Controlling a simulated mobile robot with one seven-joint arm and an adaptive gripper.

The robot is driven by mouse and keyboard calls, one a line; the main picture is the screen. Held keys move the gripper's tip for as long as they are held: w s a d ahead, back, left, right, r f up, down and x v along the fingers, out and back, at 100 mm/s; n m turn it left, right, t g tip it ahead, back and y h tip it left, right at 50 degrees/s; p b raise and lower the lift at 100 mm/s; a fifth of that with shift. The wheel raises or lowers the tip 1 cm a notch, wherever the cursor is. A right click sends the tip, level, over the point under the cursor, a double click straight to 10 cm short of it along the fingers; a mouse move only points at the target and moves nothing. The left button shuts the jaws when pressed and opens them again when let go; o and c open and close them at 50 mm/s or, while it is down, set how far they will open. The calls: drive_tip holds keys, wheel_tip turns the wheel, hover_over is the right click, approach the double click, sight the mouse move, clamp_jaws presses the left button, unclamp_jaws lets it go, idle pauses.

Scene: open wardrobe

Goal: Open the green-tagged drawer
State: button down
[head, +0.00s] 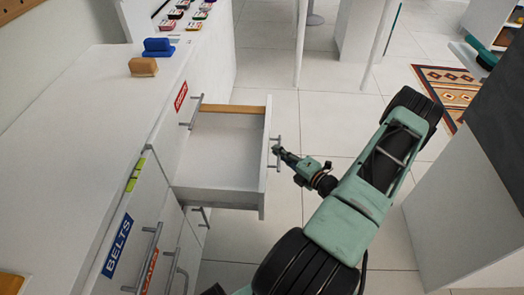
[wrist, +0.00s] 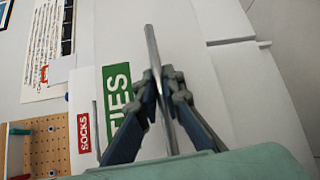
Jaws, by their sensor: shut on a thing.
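A white drawer (head: 222,157) stands pulled well out from the white cabinet in the head view. Its inside looks empty, with a wooden strip along the far side. In the wrist view a green tag reading TIES (wrist: 117,98) is on the white front, just left of a metal bar handle (wrist: 152,42). My gripper (wrist: 166,78) is shut on this handle, with one finger on each side of the bar. In the head view my gripper (head: 278,151) is at the front of the open drawer; its fingers are small there, and the tag's face is hidden.
Other fronts carry a blue BELTS tag (head: 117,246) and a red tag (head: 181,97). A red SOCKS tag (wrist: 83,132) shows in the wrist view. Brown (head: 143,67) and blue (head: 158,48) blocks lie on the cabinet top. Tiled floor (head: 262,238) is clear beside the drawer.

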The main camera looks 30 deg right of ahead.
drive_tip(key=shift+s+d+f, duration=0.1)
drive_tip(key=shift+s+d, duration=0.55)
drive_tip(key=shift+d, duration=0.2)
drive_tip(key=c, duration=2.1)
unclamp_jaws()
drive_tip(key=shift+w, duration=0.1)
drive_tip(key=s, duration=0.4)
drive_tip(key=s+d+r, duration=0.1)
drive_tip(key=s, duration=0.7)
drive_tip(key=shift+d+r, duration=0.35)
drive_tip(key=shift+r, duration=0.05)
drive_tip(key=shift+w, duration=0.1)
